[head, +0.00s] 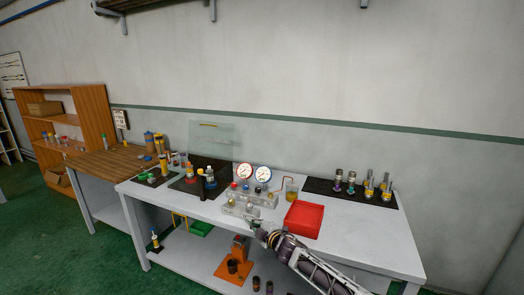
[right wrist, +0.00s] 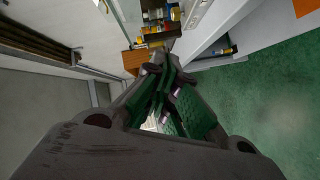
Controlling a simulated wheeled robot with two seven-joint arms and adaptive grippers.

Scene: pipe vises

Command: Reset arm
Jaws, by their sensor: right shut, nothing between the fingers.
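My right arm comes in from the lower right in the head view. Its gripper (head: 258,228) is over the front edge of the white table (head: 345,246), left of the red tray (head: 304,219). In the right wrist view the gripper (right wrist: 166,58) has its fingers together with nothing between them. Whether it touches the table is hard to tell. My left gripper is not in view.
Two round gauges (head: 244,171) stand behind a clear fixture (head: 243,208). A black mat (head: 318,184) at the right holds several metal fittings. An orange vise (head: 234,265) is on the lower shelf. The table's right front is clear.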

